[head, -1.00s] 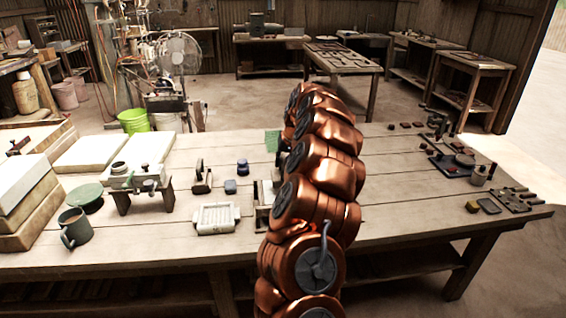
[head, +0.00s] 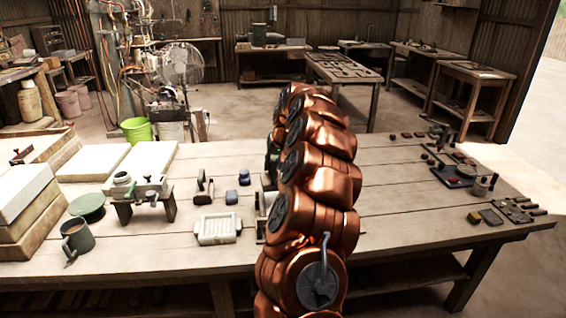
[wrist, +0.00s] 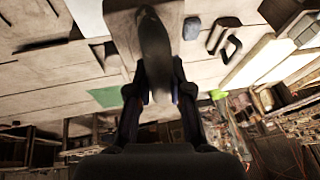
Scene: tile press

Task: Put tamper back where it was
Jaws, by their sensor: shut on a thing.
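In the wrist view my gripper (wrist: 158,92) is shut on a dark, rounded, elongated thing, which looks like the tamper (wrist: 155,45). It sticks out past the fingertips, over the wooden workbench. A grey-beige block (wrist: 117,25) lies behind it in that view; I cannot tell whether the two touch. In the head view my copper arm hides the gripper and the tamper. The workbench (head: 400,235) runs across the head view.
Tools crowd the right end (head: 460,175). Bare planks lie just right of my arm.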

